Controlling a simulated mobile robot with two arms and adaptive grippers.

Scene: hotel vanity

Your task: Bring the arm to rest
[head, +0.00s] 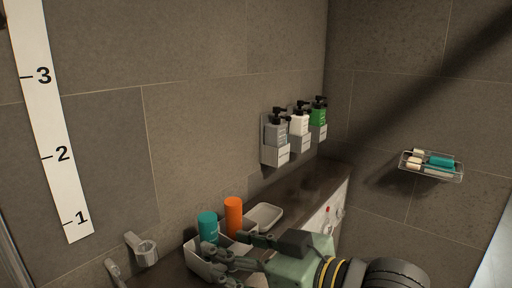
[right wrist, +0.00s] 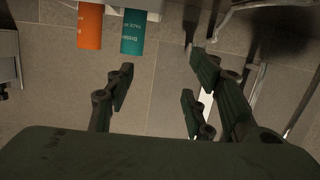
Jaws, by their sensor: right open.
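My right gripper (head: 224,251) reaches in from the lower right in the head view, over the counter. Its fingers are spread and nothing is between them. In the right wrist view the open fingers (right wrist: 158,88) frame only bare tiles. A teal cylinder (head: 208,226) and an orange cylinder (head: 233,216) stand upright in a pale holder (head: 190,248), close to the fingers in the head view. Both the orange cylinder (right wrist: 90,26) and the teal cylinder (right wrist: 133,32) show at the top of the right wrist view, apart from the fingers. My left gripper is out of view.
A shallow pale dish (head: 264,216) lies on the dark counter (head: 309,185). Three pump bottles (head: 299,122) hang in wall holders above it. A wire shelf (head: 430,174) is on the right wall.

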